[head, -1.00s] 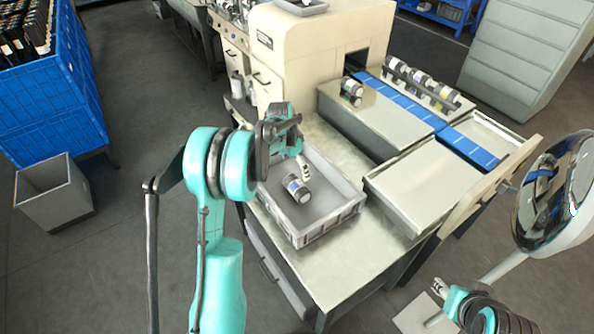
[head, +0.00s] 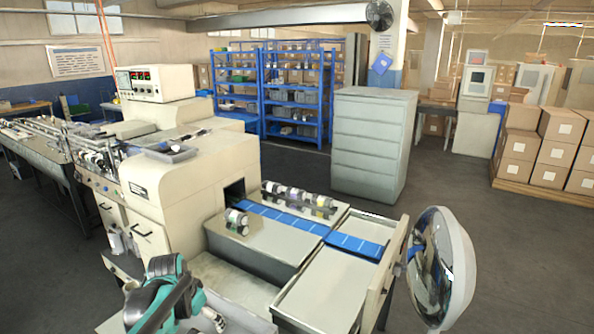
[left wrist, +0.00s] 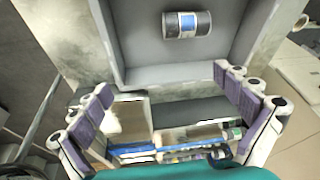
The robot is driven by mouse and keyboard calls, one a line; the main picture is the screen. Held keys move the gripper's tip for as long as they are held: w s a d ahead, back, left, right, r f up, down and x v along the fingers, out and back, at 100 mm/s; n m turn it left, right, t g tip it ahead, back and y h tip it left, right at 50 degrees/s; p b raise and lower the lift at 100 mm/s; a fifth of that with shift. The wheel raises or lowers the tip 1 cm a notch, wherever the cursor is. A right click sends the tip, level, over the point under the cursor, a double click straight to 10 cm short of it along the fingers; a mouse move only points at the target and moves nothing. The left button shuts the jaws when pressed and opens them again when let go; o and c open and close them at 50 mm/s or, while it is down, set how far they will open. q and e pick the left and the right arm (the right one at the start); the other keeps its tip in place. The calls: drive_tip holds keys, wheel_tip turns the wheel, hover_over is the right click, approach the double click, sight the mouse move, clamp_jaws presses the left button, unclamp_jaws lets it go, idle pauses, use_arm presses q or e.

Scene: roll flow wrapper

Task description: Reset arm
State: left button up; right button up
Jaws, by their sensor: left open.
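My left gripper (head: 213,318) shows at the bottom of the head view, above the work table and partly cut off by the frame. In the left wrist view its fingers (left wrist: 160,85) stand wide apart with nothing between them. A grey tray (left wrist: 180,77) lies beyond the fingers in that view, and a dark roll with a blue and white label (left wrist: 187,24) lies inside it, clear of the fingers. In the head view only a strip of the tray (head: 250,318) shows at the bottom edge. My right gripper is not in view.
The cream wrapper machine (head: 185,185) has a blue conveyor (head: 280,222) coming out of its opening. One roll (head: 236,221) stands left of the belt and several rolls (head: 297,197) line its far side. A round mirror-like disc (head: 440,265) stands at right.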

use_arm(q)
drive_tip(key=s+d+r+n+t, duration=0.1)
drive_tip(key=s+d, duration=0.3)
drive_tip(key=s, duration=0.6)
drive_tip(key=s+d+r+n+t, duration=0.1)
drive_tip(key=s+d+n+t, duration=0.1)
drive_tip(key=s, duration=0.9)
drive_tip(key=shift+d+n+t, duration=0.3)
drive_tip(key=shift+d+n, duration=0.2)
drive_tip(key=shift+d, duration=0.7)
